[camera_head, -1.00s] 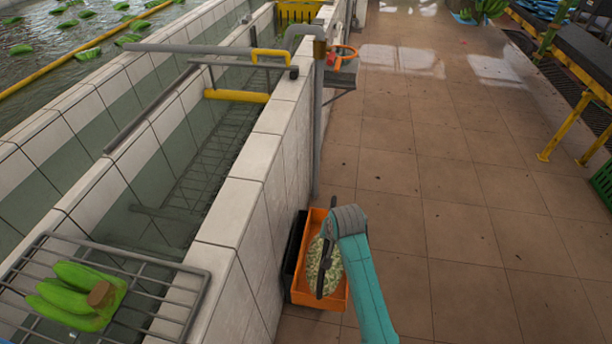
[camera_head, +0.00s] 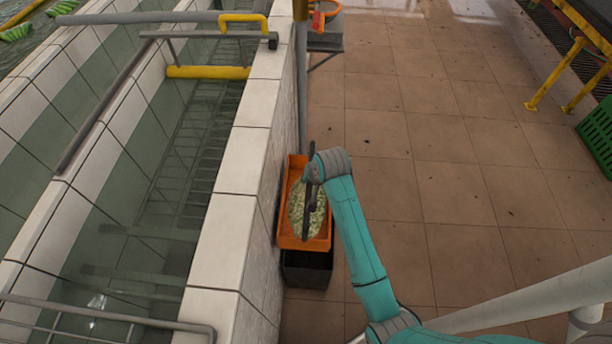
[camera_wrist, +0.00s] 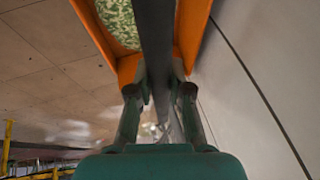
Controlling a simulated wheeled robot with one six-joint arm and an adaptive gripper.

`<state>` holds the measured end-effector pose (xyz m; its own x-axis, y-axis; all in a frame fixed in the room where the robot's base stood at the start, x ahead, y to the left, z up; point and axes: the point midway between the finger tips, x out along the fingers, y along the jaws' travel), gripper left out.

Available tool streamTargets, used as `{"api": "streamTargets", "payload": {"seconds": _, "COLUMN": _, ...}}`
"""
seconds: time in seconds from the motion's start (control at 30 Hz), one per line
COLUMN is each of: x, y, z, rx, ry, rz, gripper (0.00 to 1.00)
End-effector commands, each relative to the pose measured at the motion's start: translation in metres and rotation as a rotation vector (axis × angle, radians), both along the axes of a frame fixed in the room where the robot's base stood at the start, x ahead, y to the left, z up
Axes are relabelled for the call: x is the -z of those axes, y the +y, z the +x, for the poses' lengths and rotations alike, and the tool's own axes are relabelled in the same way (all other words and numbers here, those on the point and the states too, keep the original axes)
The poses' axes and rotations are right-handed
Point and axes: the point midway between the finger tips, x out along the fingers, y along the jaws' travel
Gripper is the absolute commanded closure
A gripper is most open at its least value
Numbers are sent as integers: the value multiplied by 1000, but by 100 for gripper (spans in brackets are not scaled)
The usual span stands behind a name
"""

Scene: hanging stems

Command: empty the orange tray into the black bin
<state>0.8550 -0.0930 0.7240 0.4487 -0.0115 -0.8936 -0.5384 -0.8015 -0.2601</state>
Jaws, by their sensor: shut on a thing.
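The orange tray (camera_head: 284,238) is beside the tiled wall in the head view, with a speckled pale-green heap (camera_head: 316,215) in it. A dark bar like a handle (camera_head: 310,195) runs over the tray. My gripper (camera_head: 313,168) is at the tray's far part, shut on this bar. The wrist view shows my fingers (camera_wrist: 160,90) closed around the bar, with the tray's orange wall (camera_wrist: 195,30) beyond. The black bin (camera_head: 306,272) shows just below the tray in the picture, partly hidden by it. I cannot tell the height gap between them.
The tiled wall (camera_head: 226,170) of the water basins runs close along the left of the tray. A grey pole (camera_head: 301,100) stands at its far end. The brown tiled floor (camera_head: 440,150) to the right is clear. A green crate (camera_head: 598,135) is at the far right.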

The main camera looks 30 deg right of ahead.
Motion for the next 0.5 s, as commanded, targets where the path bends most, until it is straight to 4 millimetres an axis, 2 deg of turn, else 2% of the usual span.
{"api": "streamTargets", "payload": {"seconds": 0.5, "x": 4, "y": -37, "z": -25, "rx": 6, "ry": -170, "rz": 255, "gripper": 100}}
